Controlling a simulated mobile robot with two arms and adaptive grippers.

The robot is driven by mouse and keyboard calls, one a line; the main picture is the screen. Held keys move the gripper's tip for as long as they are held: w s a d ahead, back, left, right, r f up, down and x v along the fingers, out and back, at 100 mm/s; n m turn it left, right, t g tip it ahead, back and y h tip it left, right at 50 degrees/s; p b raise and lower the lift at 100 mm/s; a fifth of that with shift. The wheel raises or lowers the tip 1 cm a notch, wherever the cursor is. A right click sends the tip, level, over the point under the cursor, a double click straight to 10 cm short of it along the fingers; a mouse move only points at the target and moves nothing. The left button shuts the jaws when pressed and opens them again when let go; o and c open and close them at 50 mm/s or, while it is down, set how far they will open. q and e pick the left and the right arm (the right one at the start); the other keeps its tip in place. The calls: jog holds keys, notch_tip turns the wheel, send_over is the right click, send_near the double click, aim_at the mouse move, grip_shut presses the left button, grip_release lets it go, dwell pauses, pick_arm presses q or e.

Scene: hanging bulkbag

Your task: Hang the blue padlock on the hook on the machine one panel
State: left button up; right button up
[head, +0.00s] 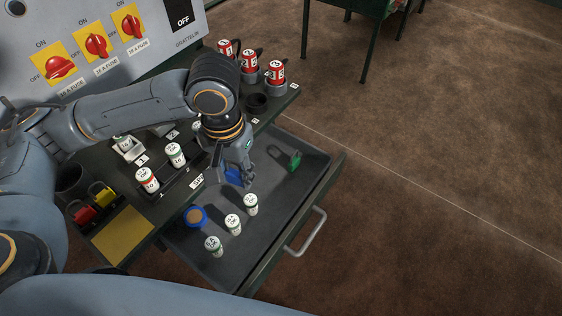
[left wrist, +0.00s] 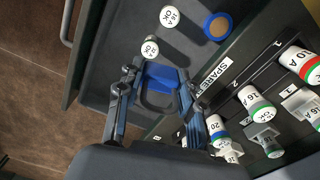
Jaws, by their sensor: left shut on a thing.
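The blue padlock (head: 232,176) is low over the open grey drawer, partly hidden by my left gripper (head: 241,170). In the left wrist view the blue padlock (left wrist: 162,73) sits between the two fingers of my left gripper (left wrist: 158,92), which is shut on it. I cannot tell whether the padlock touches the drawer floor. A white machine panel (head: 90,22) with red switches on yellow plates stands at upper left; no hook can be made out on it. My right gripper is not in view.
The drawer (head: 190,262) also holds a green padlock (head: 294,161), several white fuses (head: 233,224) and a blue round item (head: 195,217). The bench beside it carries white fuses (head: 147,180), red cylinders (head: 276,72), and red (head: 84,214) and yellow (head: 104,196) padlocks.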

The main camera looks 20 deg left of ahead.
pick_arm(q)
jog(key=s+d+f+m, duration=0.1)
jog(key=d+m, duration=0.4)
jog(key=m, duration=0.5)
jog(key=s+d+f+m, duration=0.1)
jog(key=s+d+m, duration=0.2)
jog(key=m, duration=0.7)
jog(key=shift+s+d+f+m, duration=0.2)
jog(key=shift+s+d+m, duration=0.15)
jog(key=shift+d, duration=0.8)
jog(key=shift+w, duration=0.1)
send_over(274, 191)
jog(key=f, duration=0.6)
jog(key=s+f, duration=0.1)
jog(key=f, duration=0.1)
jog(key=shift+d+f, duration=0.25)
jog(key=shift+f, duration=0.15)
jog(key=f+p, duration=0.1)
jog(key=w+f, duration=0.1)
jog(key=shift+a+f+p, duration=0.2)
jog(key=shift+f+p, duration=0.15)
jog(key=shift+p, duration=0.05)
jog(key=shift+f, duration=0.55)
